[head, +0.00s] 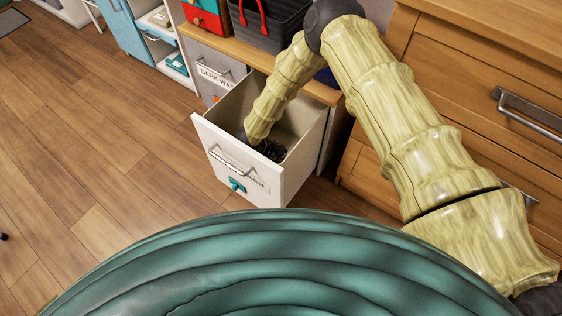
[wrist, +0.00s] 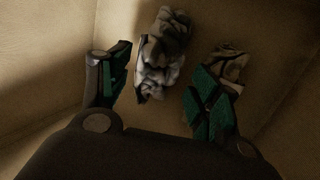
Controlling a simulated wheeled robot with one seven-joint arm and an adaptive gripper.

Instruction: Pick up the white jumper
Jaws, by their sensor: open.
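A pale grey-white crumpled garment (wrist: 162,50), which looks like the white jumper, lies in the drawer in the wrist view. My gripper (wrist: 158,75) is open, and its two green-padded fingers stand to either side of the near part of this garment. I cannot tell whether they touch it. A second, browner crumpled cloth (wrist: 231,62) lies to the right, partly hidden by the right finger. In the head view, my gripper (head: 266,149) is down inside the open white-fronted drawer (head: 228,168). My arm and the drawer front hide most of the contents there.
The drawer walls (wrist: 45,75) rise close around my gripper. A closed grey drawer labelled "DARK WA…" (head: 212,72) is to the left. A dark basket with red handles (head: 270,22) and a red box (head: 205,18) stand above. A wooden drawer unit (head: 480,90) is at right.

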